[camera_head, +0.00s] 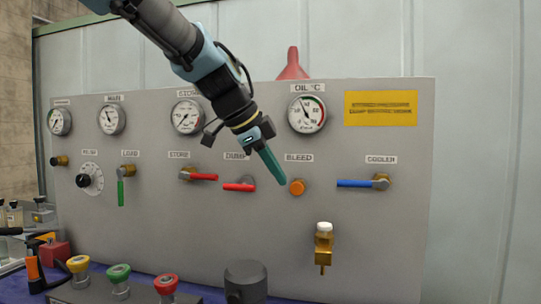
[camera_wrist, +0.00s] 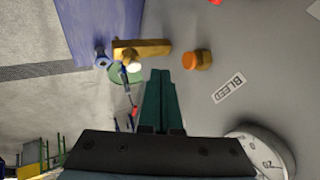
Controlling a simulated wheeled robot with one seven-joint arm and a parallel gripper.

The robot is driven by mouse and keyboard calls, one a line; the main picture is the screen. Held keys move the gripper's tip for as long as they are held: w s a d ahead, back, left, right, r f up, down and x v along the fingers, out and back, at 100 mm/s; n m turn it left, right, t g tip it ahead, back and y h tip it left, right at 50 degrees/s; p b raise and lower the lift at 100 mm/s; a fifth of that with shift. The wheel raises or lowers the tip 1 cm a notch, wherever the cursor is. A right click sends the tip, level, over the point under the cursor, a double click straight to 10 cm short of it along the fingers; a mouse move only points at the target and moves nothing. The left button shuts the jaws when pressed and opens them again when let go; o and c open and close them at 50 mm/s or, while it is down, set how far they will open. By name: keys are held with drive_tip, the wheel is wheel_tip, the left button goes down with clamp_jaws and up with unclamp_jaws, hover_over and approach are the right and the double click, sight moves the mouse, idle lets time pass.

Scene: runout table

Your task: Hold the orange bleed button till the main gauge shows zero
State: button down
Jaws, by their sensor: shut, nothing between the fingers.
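The orange bleed button (camera_head: 297,187) sits on the grey panel under the BLEED label. It also shows in the wrist view (camera_wrist: 190,60), standing out from the panel. My gripper (camera_head: 281,180) has its green fingers shut together, with nothing between them. Its tips are just left of the button in the head view, and in the wrist view (camera_wrist: 160,73) a gap shows between the tips and the button. The main gauge (camera_head: 112,118) is at the panel's upper left; its needle appears to point up and left, off the bottom, but its value is too small to read.
A red-handled valve (camera_head: 240,186) is left of my fingertips, and a blue-handled cooler valve (camera_head: 358,183) is to the right. A brass fitting with a white cap (camera_head: 323,240) sticks out below the button. Several coloured knobs (camera_head: 118,273) stand at the front.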

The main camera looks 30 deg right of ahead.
sight(293, 184)
drive_tip(key=w+d+f+p, duration=0.2)
drive_tip(key=d, duration=0.1)
drive_tip(key=w+d+f+p, duration=0.1)
drive_tip(key=d, duration=0.1)
drive_tip(key=shift+w+d+f, duration=0.15)
drive_tip(key=shift+d+f, duration=0.05)
drive_tip(key=shift+f, duration=0.05)
drive_tip(key=shift+w+d+f+b, duration=0.2)
drive_tip(key=shift+w+d+b, duration=0.15)
drive_tip(key=shift+b, duration=0.15)
drive_tip(key=shift+w+d+r, duration=0.1)
drive_tip(key=shift+w+d, duration=0.05)
drive_tip(key=shift+w, duration=0.1)
drive_tip(key=shift+w+d+r+b, duration=0.1)
drive_tip(key=shift+w+r+b, duration=0.05)
drive_tip(key=shift+r+b, duration=0.15)
drive_tip(key=shift+w, duration=0.1)
idle(0.7)
drive_tip(key=shift+f, duration=0.1)
